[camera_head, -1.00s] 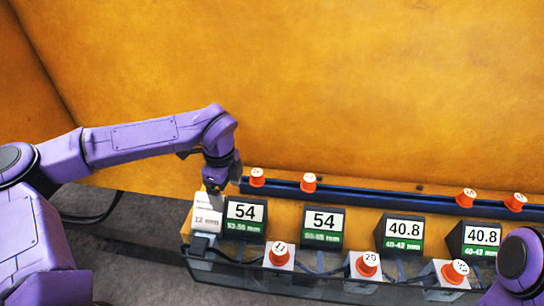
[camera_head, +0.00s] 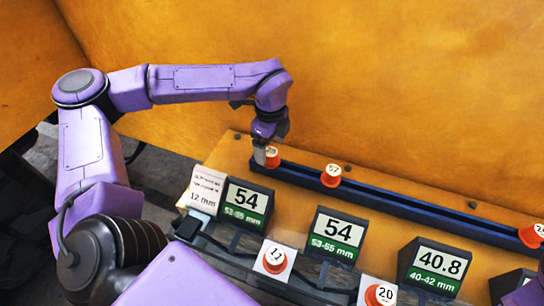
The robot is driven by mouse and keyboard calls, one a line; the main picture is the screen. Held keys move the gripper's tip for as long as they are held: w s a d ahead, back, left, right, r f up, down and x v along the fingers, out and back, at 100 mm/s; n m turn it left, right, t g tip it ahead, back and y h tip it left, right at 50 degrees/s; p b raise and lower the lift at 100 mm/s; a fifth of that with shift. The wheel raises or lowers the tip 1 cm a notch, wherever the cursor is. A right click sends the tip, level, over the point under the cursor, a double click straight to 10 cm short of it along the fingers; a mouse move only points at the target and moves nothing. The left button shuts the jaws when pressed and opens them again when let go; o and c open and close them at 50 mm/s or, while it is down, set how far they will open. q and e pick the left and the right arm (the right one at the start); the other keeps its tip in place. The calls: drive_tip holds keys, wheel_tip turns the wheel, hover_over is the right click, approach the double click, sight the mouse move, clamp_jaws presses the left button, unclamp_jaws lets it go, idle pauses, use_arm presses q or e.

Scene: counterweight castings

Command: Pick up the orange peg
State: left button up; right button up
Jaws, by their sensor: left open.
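Several orange pegs with white numbered tops are in view. One orange peg (camera_head: 272,158) stands at the left end of the dark blue rail (camera_head: 400,205), partly hidden by my left gripper (camera_head: 263,153). The gripper is open, points down and is right at this peg; I cannot tell whether the fingers touch it. A second orange peg (camera_head: 331,175), its top reading 57, stands further along the rail, and another peg (camera_head: 533,235) is at the right edge. My right gripper is out of view.
Dark display blocks reading 54 (camera_head: 246,203), 54 (camera_head: 337,235) and 40.8 (camera_head: 437,266) stand in front of the rail. A white label card (camera_head: 206,189) reading 12 mm is at the left. A large orange wall (camera_head: 400,80) rises behind.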

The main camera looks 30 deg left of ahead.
sight(271, 151)
use_arm(q)
wheel_tip(271, 151, down, 4)
drive_tip(key=b, duration=0.2)
drive_tip(key=shift+f+b, duration=0.2)
drive_tip(key=shift+b, duration=0.1)
drive_tip(key=shift+r, duration=0.15)
drive_tip(key=c, duration=1.1)
drive_tip(key=shift+c, duration=0.2)
drive_tip(key=shift+r+p, duration=0.15)
drive_tip(key=shift+p, duration=0.15)
wheel_tip(271, 151, up, 4)
drive_tip(key=p, duration=0.3)
drive_tip(key=shift+w, duration=0.1)
drive_tip(key=s+d+r+p, duration=0.1)
drive_tip(key=s+d+r, duration=0.7)
drive_tip(key=d, duration=0.3)
drive_tip(key=shift+s+r, duration=0.35)
drive_tip(key=shift+s, duration=0.2)
